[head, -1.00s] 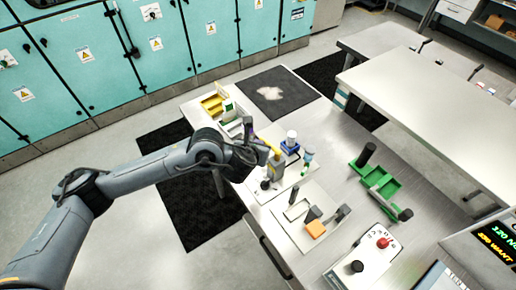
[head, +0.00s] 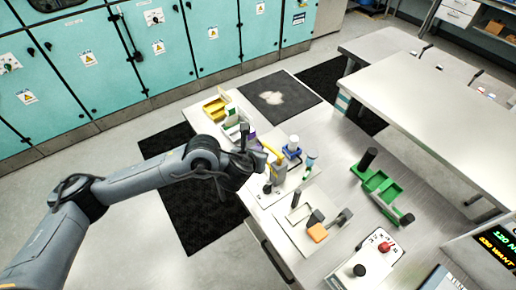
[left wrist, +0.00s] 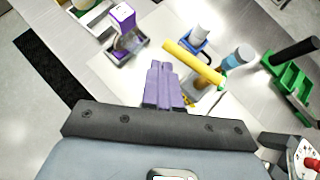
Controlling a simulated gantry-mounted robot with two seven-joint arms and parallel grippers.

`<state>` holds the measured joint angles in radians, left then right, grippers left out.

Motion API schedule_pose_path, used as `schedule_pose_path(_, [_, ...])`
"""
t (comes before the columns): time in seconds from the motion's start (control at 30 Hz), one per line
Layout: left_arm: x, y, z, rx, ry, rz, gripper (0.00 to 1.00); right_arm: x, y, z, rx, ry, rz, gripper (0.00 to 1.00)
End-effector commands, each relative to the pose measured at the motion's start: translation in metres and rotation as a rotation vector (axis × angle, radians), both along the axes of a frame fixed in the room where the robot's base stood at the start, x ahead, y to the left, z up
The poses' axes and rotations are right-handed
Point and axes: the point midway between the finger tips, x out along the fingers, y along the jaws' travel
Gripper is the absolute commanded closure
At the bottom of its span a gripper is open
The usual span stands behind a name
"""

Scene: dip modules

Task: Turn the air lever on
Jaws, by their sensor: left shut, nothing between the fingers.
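A yellow bar-shaped lever (head: 272,152) sits on a grey post on a white base plate, at the near left part of the table. It also shows in the left wrist view (left wrist: 193,62), lying slantwise just beyond the fingers. I take it for the air lever; no label is readable. My left gripper (head: 262,166) is at the lever's left side in the head view. In the left wrist view its purple fingers (left wrist: 162,85) are closed together and empty, with their tips close to the lever. Whether they touch it is unclear. My right gripper is not in view.
A blue holder with a white cylinder (head: 293,147) stands behind the lever, and a blue-capped tube (head: 310,160) right of it. A purple-and-white box (left wrist: 123,17) is at left.

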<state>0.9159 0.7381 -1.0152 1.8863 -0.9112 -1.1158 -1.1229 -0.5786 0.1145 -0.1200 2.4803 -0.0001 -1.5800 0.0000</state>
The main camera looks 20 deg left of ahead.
Motion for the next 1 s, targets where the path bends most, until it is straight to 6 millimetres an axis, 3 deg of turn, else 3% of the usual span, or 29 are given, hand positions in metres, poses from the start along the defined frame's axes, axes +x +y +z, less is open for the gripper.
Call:
schedule_pose_path(0.53, [-0.069, 0.027, 0.057, 0.002, 0.002, -0.010, 1.00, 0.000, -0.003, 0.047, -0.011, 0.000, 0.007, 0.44])
schedule_pose_path(1.0, [-0.082, 0.033, 0.065, 0.001, 0.001, -0.008, 1.00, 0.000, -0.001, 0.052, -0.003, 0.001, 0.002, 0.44])
